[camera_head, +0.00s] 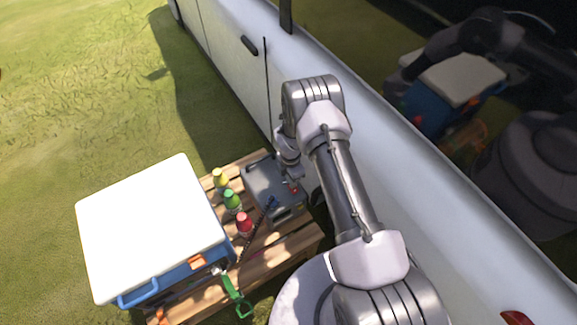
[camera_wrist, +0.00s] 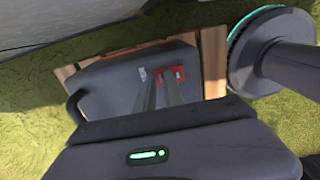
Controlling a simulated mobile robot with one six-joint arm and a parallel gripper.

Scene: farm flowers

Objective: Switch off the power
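A grey power box (camera_head: 262,184) with a carrying handle stands on a wooden pallet table beside the white vehicle. In the wrist view, the dark box (camera_wrist: 105,92) carries a red switch panel (camera_wrist: 179,72) with a small white label beside it. My gripper (camera_head: 292,181) is over the box's right side, close to a small red part. In the wrist view its two slim grey fingers (camera_wrist: 161,80) lie close together, empty, pointing at the red panel and covering part of it. The switch's position and whether the fingertips touch it cannot be made out.
A white-lidded blue cooler (camera_head: 150,225) stands left of the box. Yellow, green and red bottles (camera_head: 232,201) stand between them. A green-handled tool (camera_head: 234,292) lies at the front of the wooden table (camera_head: 285,254). The white vehicle (camera_head: 335,65) stands close on the right. Grass lies left.

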